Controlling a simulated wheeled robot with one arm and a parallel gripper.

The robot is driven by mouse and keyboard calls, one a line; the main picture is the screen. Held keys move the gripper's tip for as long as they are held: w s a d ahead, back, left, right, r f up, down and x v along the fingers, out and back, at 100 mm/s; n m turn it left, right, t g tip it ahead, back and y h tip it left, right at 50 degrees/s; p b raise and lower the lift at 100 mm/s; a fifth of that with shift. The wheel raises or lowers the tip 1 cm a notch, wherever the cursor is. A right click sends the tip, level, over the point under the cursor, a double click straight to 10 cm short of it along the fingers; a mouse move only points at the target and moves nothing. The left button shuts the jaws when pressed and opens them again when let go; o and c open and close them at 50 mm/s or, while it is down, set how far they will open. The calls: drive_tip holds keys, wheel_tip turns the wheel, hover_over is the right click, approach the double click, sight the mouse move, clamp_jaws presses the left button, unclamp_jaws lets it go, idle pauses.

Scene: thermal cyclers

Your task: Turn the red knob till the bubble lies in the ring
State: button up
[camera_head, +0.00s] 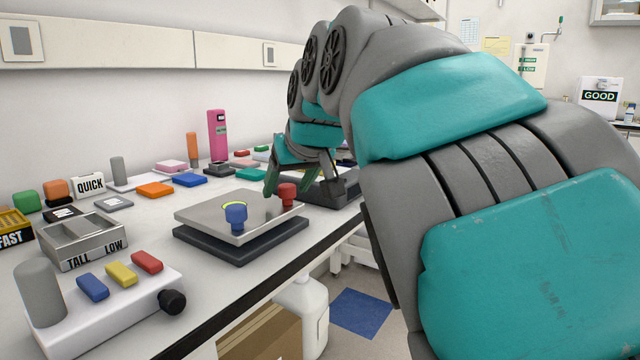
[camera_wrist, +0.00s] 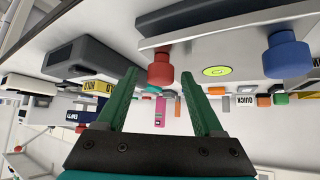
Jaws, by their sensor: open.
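The red knob (camera_head: 287,195) stands at the right side of a light grey plate (camera_head: 195,214) on a dark base (camera_head: 225,250). The plate looks tilted against the base. The knob also shows in the wrist view (camera_wrist: 160,68). My gripper (camera_head: 302,188) is open at the knob; in the wrist view its green fingers (camera_wrist: 156,72) appear on either side of it, contact unclear. The round yellow-green level (camera_wrist: 217,71) lies on the plate; a small ring mark shows, but the bubble's place is too small to tell. In the head view the blue knob (camera_head: 236,217) partly hides the level.
A white box with coloured blocks (camera_head: 110,290) and a black knob (camera_head: 172,301) stands at the front left. A grey tray (camera_head: 85,242) is behind it. Several small blocks and a pink device (camera_head: 217,135) stand further back. The bench edge is close in front.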

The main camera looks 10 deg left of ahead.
drive_tip(key=shift+w+a+f, duration=0.15)
drive_tip(key=shift+w+f, duration=0.1)
drive_tip(key=shift+f, duration=0.1)
drive_tip(key=shift+r, duration=0.1)
clamp_jaws()
idle(0.3)
